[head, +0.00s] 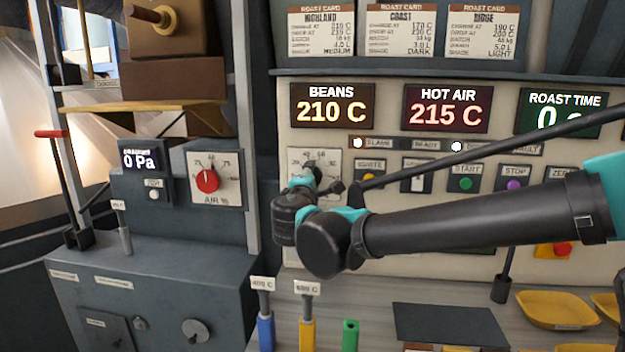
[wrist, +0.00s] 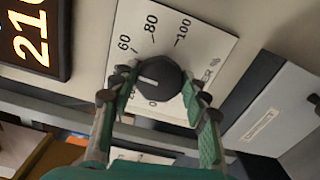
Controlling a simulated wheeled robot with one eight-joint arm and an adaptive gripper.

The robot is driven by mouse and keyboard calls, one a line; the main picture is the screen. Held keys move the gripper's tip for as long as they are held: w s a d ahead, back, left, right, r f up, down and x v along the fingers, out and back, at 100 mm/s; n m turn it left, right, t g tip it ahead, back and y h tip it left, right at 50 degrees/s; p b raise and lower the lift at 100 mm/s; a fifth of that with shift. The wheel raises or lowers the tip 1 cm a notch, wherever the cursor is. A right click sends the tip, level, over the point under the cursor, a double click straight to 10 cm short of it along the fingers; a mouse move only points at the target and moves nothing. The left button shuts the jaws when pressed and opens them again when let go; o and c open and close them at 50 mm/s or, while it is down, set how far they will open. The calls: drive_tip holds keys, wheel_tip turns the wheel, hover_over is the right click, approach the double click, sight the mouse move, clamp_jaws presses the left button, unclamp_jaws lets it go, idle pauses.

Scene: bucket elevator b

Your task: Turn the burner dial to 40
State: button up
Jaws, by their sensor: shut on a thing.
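The burner dial is a black knob (wrist: 161,77) on a white scale plate (wrist: 208,52), seen close in the wrist view. The scale shows 60, 80 and 100 beyond the knob. A short white mark on the knob points toward the left finger, and the number there is hidden. My gripper (wrist: 157,88) has a green finger on each side of the knob and is shut on it. In the head view, my arm hides the knob and much of its plate (head: 296,157); my gripper (head: 317,176) is partly visible there.
A red AIR % dial (head: 207,181) is on the left panel. IGNITE (head: 369,178), START (head: 465,184) and STOP (head: 513,185) buttons are right of the burner plate. BEANS reads 210 C (head: 332,105); HOT AIR reads 215 C (head: 447,108). Coloured handles (head: 306,334) stand below.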

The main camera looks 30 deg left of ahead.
drive_tip(key=shift+n, duration=2.2)
drive_tip(key=o, duration=1.2)
drive_tip(key=shift+c, duration=0.2)
drive_tip(key=v, duration=1.2)
drive_tip(key=shift+s, duration=0.1)
